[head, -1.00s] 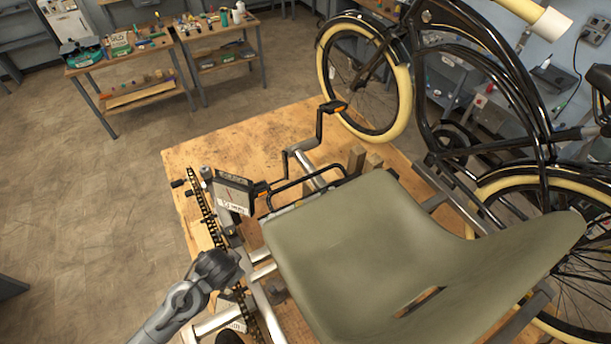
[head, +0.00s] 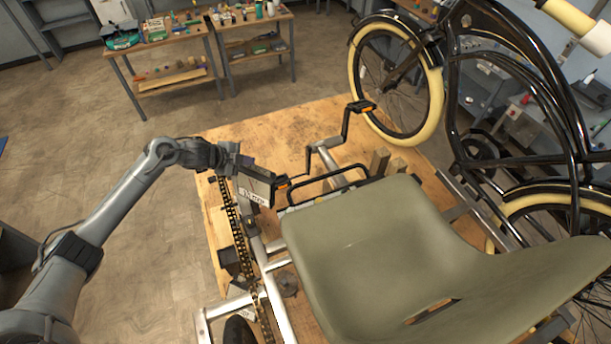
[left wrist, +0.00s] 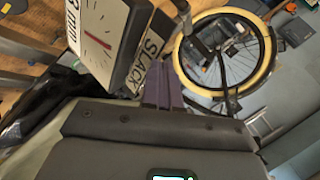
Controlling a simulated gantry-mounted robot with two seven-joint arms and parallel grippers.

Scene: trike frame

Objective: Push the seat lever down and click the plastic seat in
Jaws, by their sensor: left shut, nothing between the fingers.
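The olive plastic seat (head: 375,240) sits over the trike frame on the wooden bench, in the head view. A black looped bar (head: 335,180), which may be the seat lever, runs along its front edge, raised above the frame. My left gripper (head: 238,162) is left of that bar, beside a dark box with a white label (head: 257,190). It is shut and empty. In the left wrist view its fingers (left wrist: 165,90) lie close to the box, whose face (left wrist: 100,32) has a red needle and the word SLACK. I cannot tell whether they touch. My right gripper is out of view.
A chain (head: 240,245) runs along the left side of the frame. A pedal crank (head: 345,125) stands up ahead of the seat. A black bicycle (head: 545,100) with cream tyres stands at the right. Bare bench top (head: 275,128) shows at the front.

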